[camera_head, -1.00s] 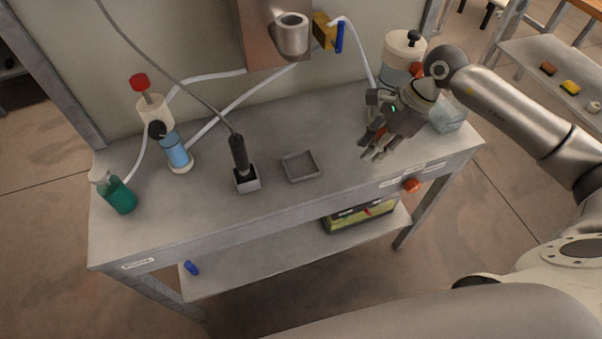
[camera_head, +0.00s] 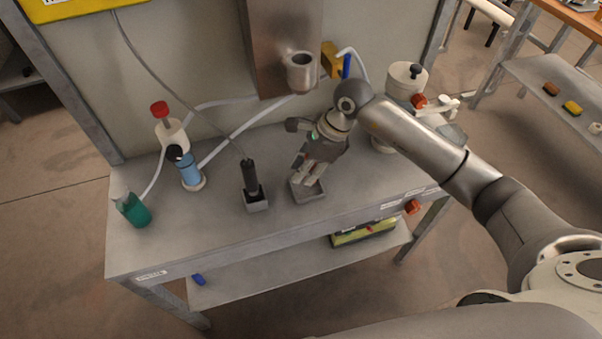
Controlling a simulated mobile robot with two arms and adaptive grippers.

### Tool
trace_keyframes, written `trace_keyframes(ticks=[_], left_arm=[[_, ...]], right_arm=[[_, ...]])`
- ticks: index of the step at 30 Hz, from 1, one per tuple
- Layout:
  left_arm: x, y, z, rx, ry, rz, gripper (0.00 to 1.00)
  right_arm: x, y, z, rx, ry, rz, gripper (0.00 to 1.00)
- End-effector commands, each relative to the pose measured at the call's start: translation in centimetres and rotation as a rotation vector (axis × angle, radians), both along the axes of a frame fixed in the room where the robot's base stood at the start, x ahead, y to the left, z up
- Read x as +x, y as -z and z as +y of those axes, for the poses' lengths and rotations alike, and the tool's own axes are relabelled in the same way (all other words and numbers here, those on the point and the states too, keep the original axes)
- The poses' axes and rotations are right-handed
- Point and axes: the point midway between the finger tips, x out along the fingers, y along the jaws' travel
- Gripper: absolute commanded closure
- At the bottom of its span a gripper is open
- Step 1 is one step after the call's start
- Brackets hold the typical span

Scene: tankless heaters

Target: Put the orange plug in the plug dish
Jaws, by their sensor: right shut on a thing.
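The plug dish, a small square grey tray (camera_head: 309,198), sits on the metal bench right of the black probe's holder. My right gripper (camera_head: 308,182) points down over the dish, its fingertips at or just above it. It is shut on the orange plug, which the fingers and hand almost wholly hide; its contact with the dish cannot be told. The fingers also cover part of the dish. My left gripper is not in view.
A black probe (camera_head: 250,178) with a cable stands in a holder beside the dish. A blue cylinder (camera_head: 189,172) and green bottle (camera_head: 135,211) stand left. A white canister (camera_head: 405,77) stands behind my right arm. The bench front (camera_head: 220,235) is clear.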

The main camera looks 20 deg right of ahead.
Motion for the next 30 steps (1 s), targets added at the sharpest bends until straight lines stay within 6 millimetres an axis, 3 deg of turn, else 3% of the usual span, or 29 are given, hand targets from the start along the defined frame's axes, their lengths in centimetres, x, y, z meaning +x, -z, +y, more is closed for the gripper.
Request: trace_keyframes(ticks=[4, 12, 21, 22, 23, 30], left_arm=[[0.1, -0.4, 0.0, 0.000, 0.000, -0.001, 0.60], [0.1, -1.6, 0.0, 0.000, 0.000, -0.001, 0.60], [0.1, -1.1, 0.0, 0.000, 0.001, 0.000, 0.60], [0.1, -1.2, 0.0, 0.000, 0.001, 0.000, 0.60], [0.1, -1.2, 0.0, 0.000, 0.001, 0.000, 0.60], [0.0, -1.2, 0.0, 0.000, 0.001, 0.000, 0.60]], right_arm=[[0.2, -0.2, 1.1, 0.002, -0.002, 0.000, 1.00], [0.2, 3.5, 0.9, 0.000, 0.001, 0.001, 1.00], [0.2, 3.9, 0.9, -0.001, -0.001, 0.000, 1.00], [0.2, 3.8, 0.9, 0.000, -0.001, 0.000, 0.72], [0.2, 3.7, 0.9, 0.000, -0.001, 0.000, 0.69], [0.2, 3.7, 0.9, 0.000, -0.001, 0.000, 0.66]])
